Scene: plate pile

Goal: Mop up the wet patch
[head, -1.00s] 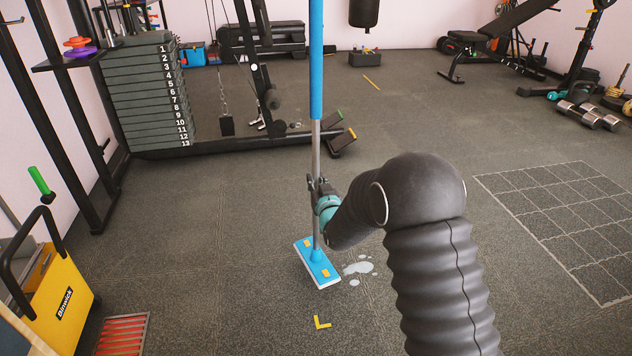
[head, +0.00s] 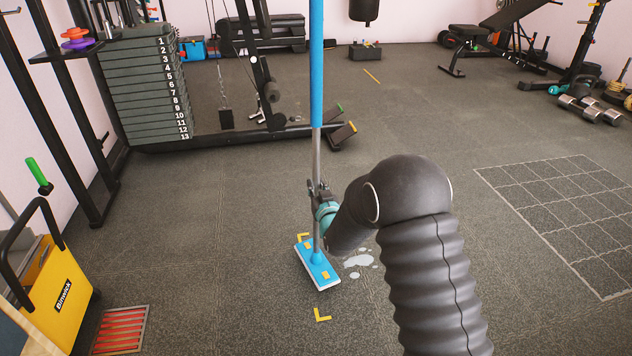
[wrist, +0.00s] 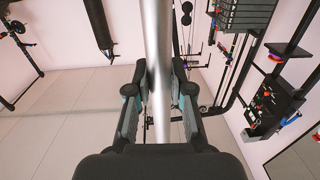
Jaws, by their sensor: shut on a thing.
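The flat mop stands upright in the head view, with a blue grip (head: 316,70), a grey metal pole (head: 316,150) and a blue rectangular head (head: 318,266) low at the floor. My gripper (head: 318,200) is shut on the grey pole, above the mop head. The wrist view shows the pole (wrist: 157,60) between both fingers. The wet patch (head: 358,262) is a pale puddle with small drops on the dark floor, just right of the mop head. My arm hides part of the area behind the patch. Whether the mop head touches the floor is hard to tell.
Yellow corner marks (head: 322,315) lie before and behind the mop head. A yellow bucket (head: 58,295) and a red-grated floor drain (head: 122,330) are at lower left. A weight machine (head: 145,90) stands behind. A white grid (head: 570,220) marks the floor at right; the middle floor is clear.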

